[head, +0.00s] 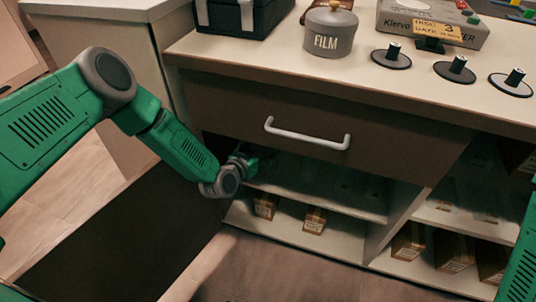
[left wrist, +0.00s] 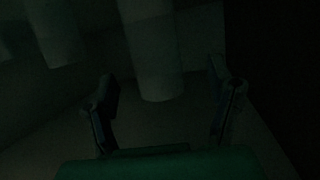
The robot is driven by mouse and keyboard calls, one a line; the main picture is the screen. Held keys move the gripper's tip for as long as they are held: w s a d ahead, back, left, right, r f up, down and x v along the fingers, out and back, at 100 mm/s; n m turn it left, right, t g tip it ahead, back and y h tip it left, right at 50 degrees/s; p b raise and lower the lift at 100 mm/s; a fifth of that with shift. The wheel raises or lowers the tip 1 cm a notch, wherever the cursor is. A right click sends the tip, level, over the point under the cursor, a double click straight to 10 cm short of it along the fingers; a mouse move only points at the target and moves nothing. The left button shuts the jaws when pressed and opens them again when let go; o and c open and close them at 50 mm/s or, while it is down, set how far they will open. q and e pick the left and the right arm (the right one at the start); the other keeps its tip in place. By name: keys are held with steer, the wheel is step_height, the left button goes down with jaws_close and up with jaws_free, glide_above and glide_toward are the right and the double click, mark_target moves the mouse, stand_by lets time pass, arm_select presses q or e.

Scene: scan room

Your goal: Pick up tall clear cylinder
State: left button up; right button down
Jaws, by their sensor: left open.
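A tall pale cylinder (left wrist: 152,55) stands on a dark shelf in the left wrist view, straight ahead between my two fingers; its top is cut off by the frame. My left gripper (left wrist: 163,82) is open, with one finger on either side of the picture and no visible contact with the cylinder. In the head view my left gripper (head: 251,165) reaches into the upper shelf space under the drawer, its fingers mostly hidden in shadow. Faint shapes on that shelf are too dim to tell apart. My right gripper is out of view.
Another pale cylinder (left wrist: 58,38) stands to the left in the wrist view. The drawer (head: 310,120) with its white handle (head: 307,133) hangs above the shelf (head: 320,193). Small brown boxes (head: 314,220) stand on the lower shelf. A FILM canister (head: 329,32) and black spindles (head: 391,57) are on the countertop.

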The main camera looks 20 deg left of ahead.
mark_target(268, 148)
arm_select(q)
steer(key=w+b, duration=0.1)
steer(key=w+d+b, duration=0.1)
steer(key=w, duration=0.1)
steer(key=w+d+f+b, duration=0.1)
steer(key=shift+w+d, duration=0.1)
steer(key=shift+w, duration=0.05)
steer(key=shift+w+a, duration=0.35)
steer(key=shift+a, duration=0.15)
steer(key=c, duration=1.4)
steer(key=shift+d+r, duration=0.1)
steer(key=shift+d, duration=0.15)
jaws_close()
steer(key=shift+w+d+r, duration=0.1)
steer(key=shift+d, duration=0.05)
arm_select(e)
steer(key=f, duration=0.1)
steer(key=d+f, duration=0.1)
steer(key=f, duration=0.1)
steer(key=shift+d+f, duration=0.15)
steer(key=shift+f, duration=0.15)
